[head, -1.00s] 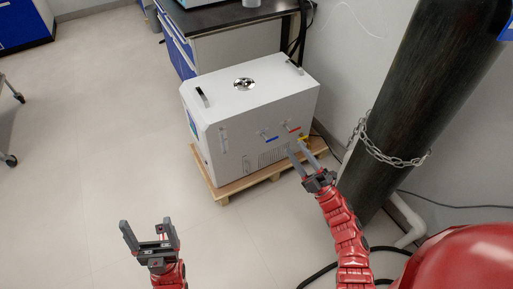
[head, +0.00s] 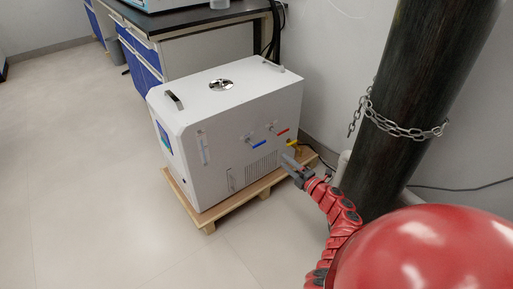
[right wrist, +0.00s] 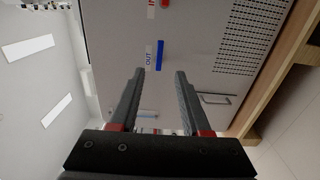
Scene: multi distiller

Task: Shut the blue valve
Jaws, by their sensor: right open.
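The blue valve handle (head: 259,144) is on the side panel of the white machine (head: 230,95), left of and a little lower than the red valve handle (head: 282,131). In the right wrist view the blue handle (right wrist: 160,55) lies beside the "OUT" label, just beyond the fingertips. My right gripper (head: 287,163) is open and empty in front of the panel, to the right of and below the blue handle. Its two fingers (right wrist: 160,72) also show in the right wrist view, apart from the handle. My left gripper is out of view.
A yellow part (head: 293,143) sticks out at the machine's right edge. The machine stands on a wooden pallet (head: 235,205). A dark gas cylinder (head: 415,90) with a chain (head: 400,130) stands at the right. The floor at the left (head: 80,190) is clear.

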